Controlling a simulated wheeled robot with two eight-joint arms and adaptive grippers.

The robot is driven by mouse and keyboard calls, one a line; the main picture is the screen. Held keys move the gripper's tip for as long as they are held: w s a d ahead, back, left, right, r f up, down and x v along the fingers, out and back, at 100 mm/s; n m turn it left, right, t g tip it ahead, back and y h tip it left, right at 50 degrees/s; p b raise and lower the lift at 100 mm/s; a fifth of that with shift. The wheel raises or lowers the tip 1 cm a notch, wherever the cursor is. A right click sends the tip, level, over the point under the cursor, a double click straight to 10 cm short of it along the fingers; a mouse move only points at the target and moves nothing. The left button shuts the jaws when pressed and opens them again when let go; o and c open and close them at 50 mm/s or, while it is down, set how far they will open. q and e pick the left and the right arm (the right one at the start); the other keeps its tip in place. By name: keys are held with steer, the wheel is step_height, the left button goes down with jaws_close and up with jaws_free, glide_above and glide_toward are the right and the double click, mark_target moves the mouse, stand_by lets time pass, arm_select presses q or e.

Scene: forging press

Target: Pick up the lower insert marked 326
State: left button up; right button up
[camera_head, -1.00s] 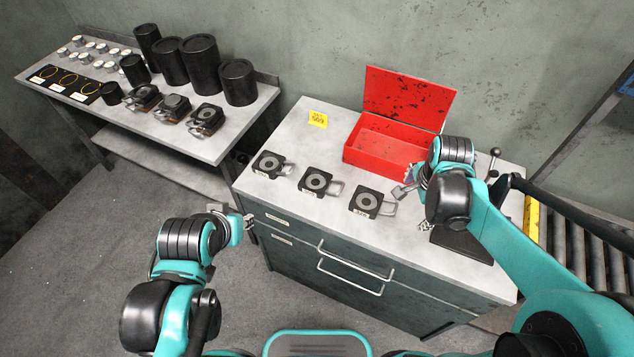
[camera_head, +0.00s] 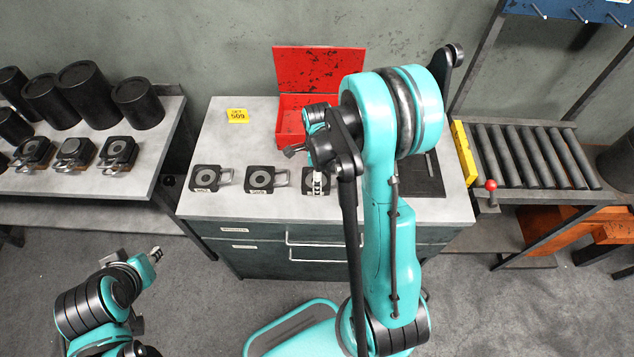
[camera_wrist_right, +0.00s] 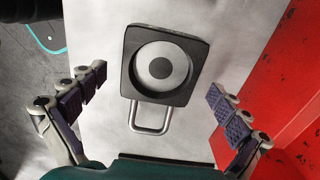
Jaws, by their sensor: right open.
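Three dark square inserts with grey rings and loop handles lie in a row on the cabinet top: a left one (camera_head: 205,178), a middle one (camera_head: 260,179) and a right one (camera_head: 312,178). Their labels are too small to read. My right gripper (camera_head: 303,167) is over the right insert, partly hiding it. In the right wrist view an insert (camera_wrist_right: 191,50), apparently this right one, lies ahead of my open right gripper (camera_wrist_right: 155,108), its handle pointing toward the wrist. The fingers are apart, with nothing between them. My left gripper (camera_head: 155,255) is low, in front of the cabinet; its opening is unclear.
An open red box (camera_head: 290,122) stands behind the inserts, close beside the right gripper's finger in the wrist view. A yellow sign (camera_head: 238,116) lies at the back left. A side table (camera_head: 140,180) holds black cylinders. A roller conveyor (camera_head: 530,158) is at right.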

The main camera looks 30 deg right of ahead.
steer(key=shift+f, duration=0.3)
steer(key=shift+r, duration=0.1)
steer(key=c, duration=1.9)
